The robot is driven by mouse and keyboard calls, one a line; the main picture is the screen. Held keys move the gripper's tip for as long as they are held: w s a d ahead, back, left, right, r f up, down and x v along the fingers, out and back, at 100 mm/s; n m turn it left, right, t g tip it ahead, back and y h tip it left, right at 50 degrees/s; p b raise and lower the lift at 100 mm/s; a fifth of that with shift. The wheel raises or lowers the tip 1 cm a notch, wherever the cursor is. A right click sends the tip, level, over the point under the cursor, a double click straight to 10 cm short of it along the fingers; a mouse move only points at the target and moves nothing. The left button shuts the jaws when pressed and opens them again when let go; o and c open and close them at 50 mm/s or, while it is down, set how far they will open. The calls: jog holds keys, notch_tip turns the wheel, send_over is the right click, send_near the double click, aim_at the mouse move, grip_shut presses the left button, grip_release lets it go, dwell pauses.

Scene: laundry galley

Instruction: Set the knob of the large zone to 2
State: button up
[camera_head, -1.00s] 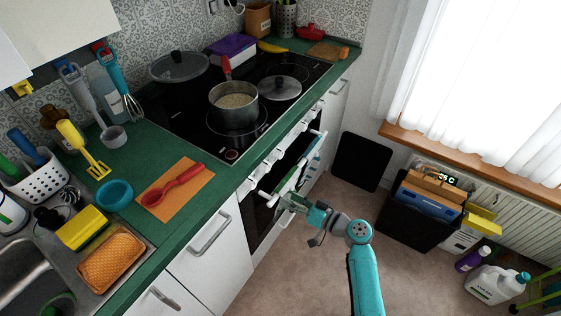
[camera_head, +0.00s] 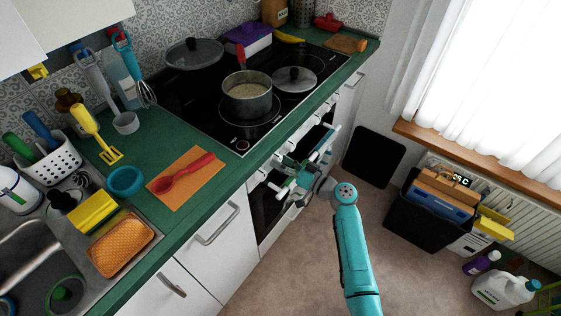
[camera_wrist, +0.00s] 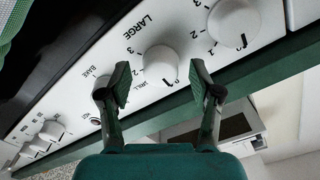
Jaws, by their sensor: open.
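The knob of the large zone (camera_wrist: 160,66) is a round white knob beside the printed word LARGE on the white control panel in the wrist view. Printed numbers, including 2 and 3, lie around it. A small dark mark shows at its lower right edge; the exact setting is hard to read. My gripper (camera_wrist: 160,76) is open, with one fingertip on each side of this knob; I cannot tell whether they touch it. In the head view my gripper (camera_head: 281,172) is at the cooker's front panel and hides part of the knob row.
The oven handle (camera_head: 325,145) juts out near my arm.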

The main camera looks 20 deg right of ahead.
jog(key=shift+w+a, duration=0.3)
jog(key=shift+w, duration=0.1)
jog(key=c, duration=1.1)
jog(key=shift+m, duration=9.9)
